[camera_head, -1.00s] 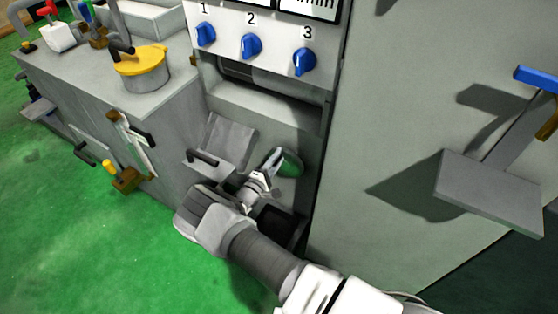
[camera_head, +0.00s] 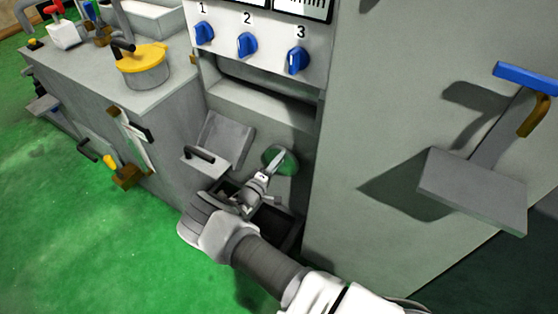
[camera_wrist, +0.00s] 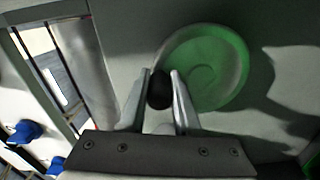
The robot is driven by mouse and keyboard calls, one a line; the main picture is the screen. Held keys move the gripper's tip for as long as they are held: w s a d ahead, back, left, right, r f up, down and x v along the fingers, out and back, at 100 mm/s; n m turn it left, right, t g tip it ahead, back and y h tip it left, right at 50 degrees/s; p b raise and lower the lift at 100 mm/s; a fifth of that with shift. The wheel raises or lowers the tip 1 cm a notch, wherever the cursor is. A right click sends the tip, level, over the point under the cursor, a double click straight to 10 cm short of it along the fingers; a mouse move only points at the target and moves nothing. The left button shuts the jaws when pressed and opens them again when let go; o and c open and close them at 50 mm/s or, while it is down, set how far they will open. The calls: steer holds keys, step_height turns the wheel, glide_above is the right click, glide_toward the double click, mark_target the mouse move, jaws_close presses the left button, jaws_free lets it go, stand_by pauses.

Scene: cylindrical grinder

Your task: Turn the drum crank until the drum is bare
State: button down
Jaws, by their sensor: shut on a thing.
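A round green disc (camera_head: 286,160) sits on the machine's front wall, low under the numbered knobs, and looks like the drum crank's wheel. In the wrist view the disc (camera_wrist: 222,62) has a pale rim, and a black knob (camera_wrist: 160,90) stands at its lower left edge. My gripper (camera_head: 275,165) reaches it from the front. In the wrist view my gripper's two fingers (camera_wrist: 160,80) are closed on either side of the black knob. In the head view my fingers cover part of the disc, and the knob is hidden. I cannot make out the drum's surface for certain.
Three blue knobs (camera_head: 247,44) are above a dark slot (camera_head: 265,87). A grey flap with a black handle (camera_head: 200,153) is left of the disc, and an open dark bin (camera_head: 277,222) lies below. A grey shelf (camera_head: 475,188) juts out at right.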

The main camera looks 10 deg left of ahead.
steer(key=c, duration=0.6)
jaws_free()
steer(key=p+v, duration=0.3)
steer(key=v, duration=1.4)
steer(key=shift+s, duration=0.2)
steer(key=shift+s+a, duration=0.1)
